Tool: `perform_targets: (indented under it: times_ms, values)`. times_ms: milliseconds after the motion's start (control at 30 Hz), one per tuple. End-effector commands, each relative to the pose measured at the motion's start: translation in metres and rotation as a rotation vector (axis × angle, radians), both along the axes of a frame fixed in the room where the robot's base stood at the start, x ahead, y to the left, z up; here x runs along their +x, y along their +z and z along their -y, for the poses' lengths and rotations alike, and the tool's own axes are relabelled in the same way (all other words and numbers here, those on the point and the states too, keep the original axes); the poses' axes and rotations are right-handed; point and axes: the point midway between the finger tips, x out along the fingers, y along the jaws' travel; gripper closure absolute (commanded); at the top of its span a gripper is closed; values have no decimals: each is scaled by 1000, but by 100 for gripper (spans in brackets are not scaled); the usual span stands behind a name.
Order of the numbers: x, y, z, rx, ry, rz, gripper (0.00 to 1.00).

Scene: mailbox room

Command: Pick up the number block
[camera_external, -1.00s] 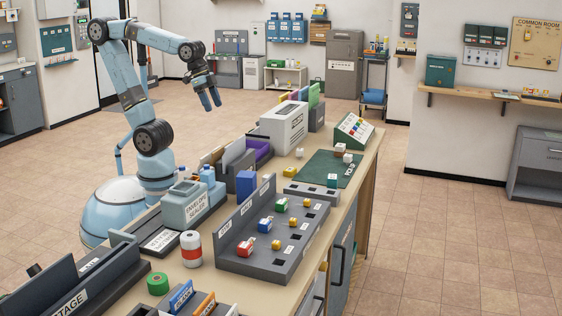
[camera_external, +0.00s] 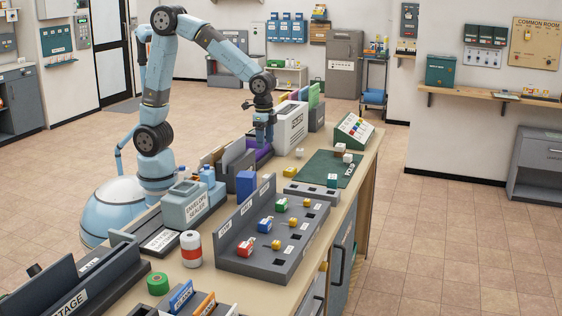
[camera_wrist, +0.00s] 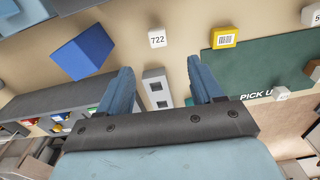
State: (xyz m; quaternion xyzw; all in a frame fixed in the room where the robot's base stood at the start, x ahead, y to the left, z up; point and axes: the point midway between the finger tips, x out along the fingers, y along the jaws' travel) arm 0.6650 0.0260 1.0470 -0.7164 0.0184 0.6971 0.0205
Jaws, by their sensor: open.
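A white block marked 722 (camera_wrist: 158,37) lies on the tan counter in the wrist view, just beyond and between my fingertips, apart from them. My gripper (camera_wrist: 160,66) is open and empty. In the external view my gripper (camera_external: 264,143) hangs fingers down above the counter's far side, by the white machine. I cannot pick out the 722 block for certain in the external view. Another white block (camera_wrist: 312,15) is cut off at the wrist view's right edge, its marking only partly shown.
A yellow block (camera_wrist: 223,38) with a barcode label lies right of the 722 block. A blue box (camera_wrist: 83,52) stands to its left. A grey two-slot holder (camera_wrist: 157,83), the green mat (camera_external: 318,169), a grey block tray (camera_external: 232,262) and the white machine (camera_external: 292,126) are close by.

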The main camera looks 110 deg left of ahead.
Motion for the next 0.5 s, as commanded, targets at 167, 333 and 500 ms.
perform_targets:
  times_ms: [167,333,500]
  values:
    - [13,-17,-2,-2,-2,-26,34]
    - [15,-32,-3,-2,-3,-31,34]
    - [14,-61,-2,-2,-3,-32,34]
